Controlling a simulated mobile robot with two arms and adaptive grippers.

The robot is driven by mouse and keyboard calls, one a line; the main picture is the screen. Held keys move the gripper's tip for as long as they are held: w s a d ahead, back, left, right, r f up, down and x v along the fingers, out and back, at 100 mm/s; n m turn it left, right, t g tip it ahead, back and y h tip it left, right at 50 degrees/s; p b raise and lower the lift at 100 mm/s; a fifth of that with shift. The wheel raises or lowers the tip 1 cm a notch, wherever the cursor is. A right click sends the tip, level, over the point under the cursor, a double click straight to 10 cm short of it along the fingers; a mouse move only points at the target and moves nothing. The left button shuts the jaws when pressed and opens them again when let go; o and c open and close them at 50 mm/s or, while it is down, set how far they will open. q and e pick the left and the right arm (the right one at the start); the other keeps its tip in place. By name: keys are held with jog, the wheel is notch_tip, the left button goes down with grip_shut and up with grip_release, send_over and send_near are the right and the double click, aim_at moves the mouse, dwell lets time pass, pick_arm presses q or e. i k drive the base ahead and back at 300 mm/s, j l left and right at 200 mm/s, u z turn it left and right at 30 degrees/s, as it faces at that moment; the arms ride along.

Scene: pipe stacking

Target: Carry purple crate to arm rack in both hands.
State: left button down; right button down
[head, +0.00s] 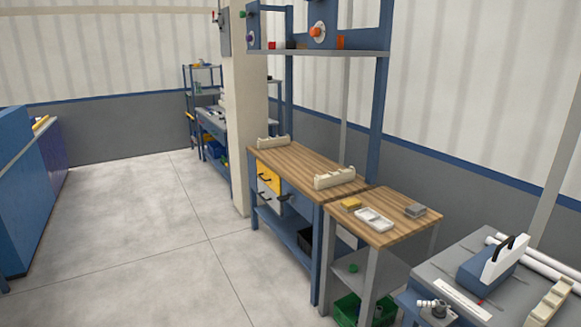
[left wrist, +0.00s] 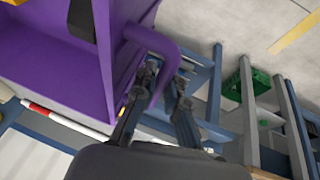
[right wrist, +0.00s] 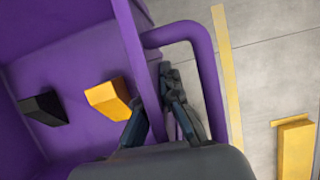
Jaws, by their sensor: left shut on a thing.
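The purple crate shows in the left wrist view (left wrist: 60,70) and right wrist view (right wrist: 75,90), but not in the head view. My left gripper (left wrist: 165,85) is shut on a purple handle of the crate. My right gripper (right wrist: 155,100) is at the crate's other handle (right wrist: 205,70), its fingers near the crate's edge; its grip is unclear. A yellow-orange block (right wrist: 108,98) and a black block (right wrist: 43,108) are on the crate's inside. The head view shows a blue rack frame (head: 378,110); I cannot tell whether it is the arm rack.
A wood-topped bench (head: 300,160) holds cream cradles. A smaller wooden table (head: 392,225) carries a white tray (head: 375,219). A grey bench (head: 465,275) is at lower right. Grey floor (head: 150,230) lies open at left, beside blue cabinets (head: 15,190). A beige column (head: 242,110) stands behind.

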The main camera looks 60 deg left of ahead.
aim_at(296, 162)
jog(key=k+u, duration=0.1)
jog(key=u, duration=0.3)
jog(key=k+u, duration=0.1)
jog(key=u, duration=1.5)
jog(key=i+u, duration=0.2)
jog(key=u, duration=0.25)
jog(key=i+u, duration=0.15)
jog(key=u, duration=0.3)
jog(key=i+l, duration=0.35)
jog(key=i, duration=0.2)
jog(key=i+l, duration=0.35)
jog(key=i, duration=0.2)
jog(key=i+l, duration=0.1)
jog(key=i, duration=2.05)
jog(key=i+l, duration=0.1)
jog(key=i, duration=2.05)
